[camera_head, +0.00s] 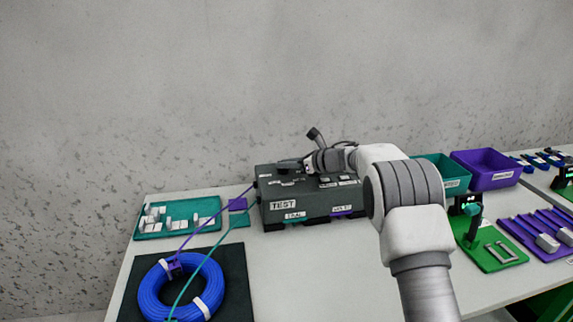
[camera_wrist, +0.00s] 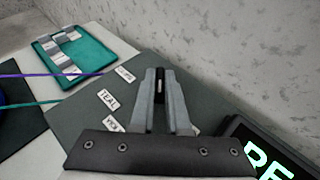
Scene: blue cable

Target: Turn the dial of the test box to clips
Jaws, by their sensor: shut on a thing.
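The test box (camera_head: 300,219) is a dark grey box on the white table, with a TEST label on its front. Its top also fills the middle of the wrist view (camera_wrist: 75,118). My gripper (camera_head: 288,164) is over the left part of the top. In the wrist view its fingers (camera_wrist: 160,78) are closed on the dial (camera_wrist: 160,86), a dark narrow piece with a pale mark. The fingers hide most of it. White labels lie left of the fingers: TEAL (camera_wrist: 108,100), a partly covered one below (camera_wrist: 113,124), and a small one above (camera_wrist: 125,75) that I cannot read surely.
A purple and a teal lead run from the box's left side to a blue cable coil (camera_head: 152,290) on a dark mat. A teal tray (camera_head: 205,208) with white pieces stands left. Teal (camera_head: 455,184) and purple bins (camera_head: 492,181) stand right. A lit display (camera_wrist: 270,165) shows lower right.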

